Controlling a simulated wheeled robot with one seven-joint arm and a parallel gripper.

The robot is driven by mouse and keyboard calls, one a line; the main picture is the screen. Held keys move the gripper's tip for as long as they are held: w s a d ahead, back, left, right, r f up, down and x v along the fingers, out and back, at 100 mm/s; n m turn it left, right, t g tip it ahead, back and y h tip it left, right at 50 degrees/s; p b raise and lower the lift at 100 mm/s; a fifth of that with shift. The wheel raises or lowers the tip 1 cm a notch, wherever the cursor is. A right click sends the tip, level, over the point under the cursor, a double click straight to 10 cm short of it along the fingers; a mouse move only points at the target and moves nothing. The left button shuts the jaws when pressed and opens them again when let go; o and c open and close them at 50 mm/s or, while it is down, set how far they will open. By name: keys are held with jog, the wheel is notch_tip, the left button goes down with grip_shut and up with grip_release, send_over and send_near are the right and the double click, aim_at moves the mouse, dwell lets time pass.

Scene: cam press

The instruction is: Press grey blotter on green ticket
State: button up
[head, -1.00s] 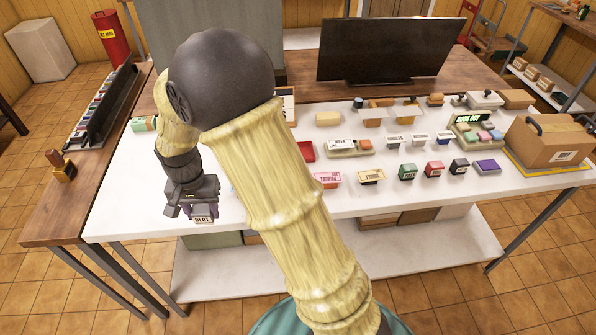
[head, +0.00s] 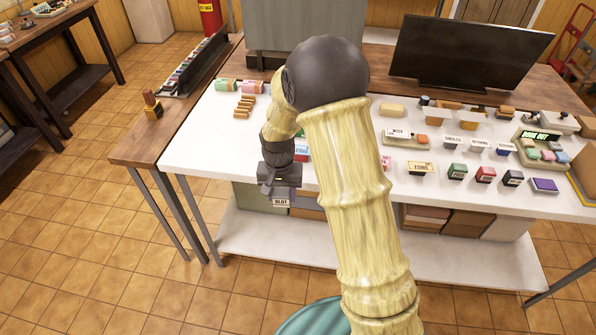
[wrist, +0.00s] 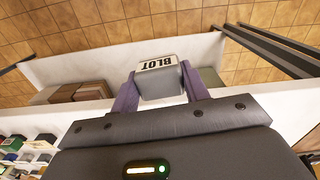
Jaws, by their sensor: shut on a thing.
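The grey blotter (wrist: 160,86), with a white end lettered BLOT, sits between the two purple fingers of my gripper (wrist: 160,79) in the wrist view. My gripper (head: 281,194) is shut on it. In the head view the blotter's label (head: 281,203) shows just below the fingers, in front of the white table's front edge. A small green item with a pale label (head: 226,86) lies at the table's back left; I cannot tell whether it is the green ticket. My arm hides part of the table.
The white table (head: 205,135) holds several small stamps and pads on its right half. A pink item (head: 252,87) and several brown sticks (head: 244,106) lie at back left. A dark monitor (head: 468,52) stands behind. The table's front left is clear.

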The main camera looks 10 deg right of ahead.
jog(key=w+d+f+n, duration=0.2)
jog(key=d+f, duration=0.7)
jog(key=f, duration=0.1)
jog(key=shift+w+n, duration=0.25)
jog(key=shift+n, duration=0.15)
